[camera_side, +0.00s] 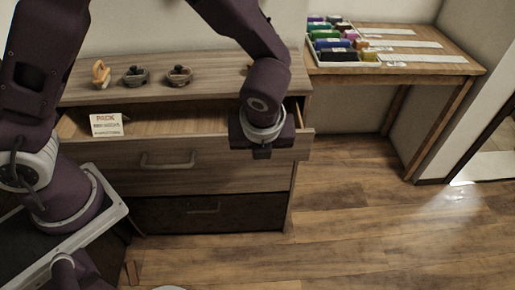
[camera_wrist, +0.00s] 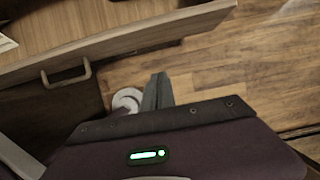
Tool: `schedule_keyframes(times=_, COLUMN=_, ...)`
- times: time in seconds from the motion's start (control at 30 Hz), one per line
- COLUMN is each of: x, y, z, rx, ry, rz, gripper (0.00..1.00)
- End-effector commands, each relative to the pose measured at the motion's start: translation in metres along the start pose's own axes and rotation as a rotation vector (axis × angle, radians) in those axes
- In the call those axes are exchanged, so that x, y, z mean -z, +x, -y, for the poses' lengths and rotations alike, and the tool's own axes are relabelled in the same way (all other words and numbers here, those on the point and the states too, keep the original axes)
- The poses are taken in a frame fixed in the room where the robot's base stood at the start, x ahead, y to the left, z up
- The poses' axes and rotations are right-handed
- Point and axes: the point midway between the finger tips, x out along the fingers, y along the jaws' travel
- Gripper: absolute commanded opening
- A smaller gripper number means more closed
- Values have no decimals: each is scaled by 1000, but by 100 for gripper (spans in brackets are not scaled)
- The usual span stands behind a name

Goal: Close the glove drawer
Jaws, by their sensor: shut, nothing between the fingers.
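The open drawer is the top one of a wooden dresser. Its front (camera_side: 215,152) stands out from the dresser body, and its bar handle (camera_side: 168,161) is left of my gripper. A white card with red lettering (camera_side: 106,124) shows at the drawer's left. In the wrist view the drawer front (camera_wrist: 130,40) crosses the upper left, with the handle (camera_wrist: 66,74) on it. My gripper (camera_side: 262,153) is shut and empty, at the right part of the drawer front. In the wrist view its fingertips (camera_wrist: 158,78) appear just outside the front; contact cannot be told.
A dark lower drawer (camera_side: 240,212) is shut. A wooden side table (camera_side: 440,68) at the right back holds a tray of coloured items (camera_side: 340,42). The floor (camera_side: 370,220) to the right is clear.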

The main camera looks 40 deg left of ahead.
Motion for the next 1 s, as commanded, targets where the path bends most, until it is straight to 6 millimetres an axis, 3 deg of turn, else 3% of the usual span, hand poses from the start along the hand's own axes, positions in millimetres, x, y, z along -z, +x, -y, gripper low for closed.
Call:
schedule_keyframes(times=0.4, x=0, y=90, z=-2, rx=-6, ry=-5, rz=-1, gripper=0)
schedule_keyframes(times=0.63, x=-32, y=100, z=-2, rx=-3, ry=-10, rz=-1, gripper=0)
schedule_keyframes(times=1.0, x=-38, y=102, z=-2, rx=-3, ry=-8, rz=-1, gripper=0)
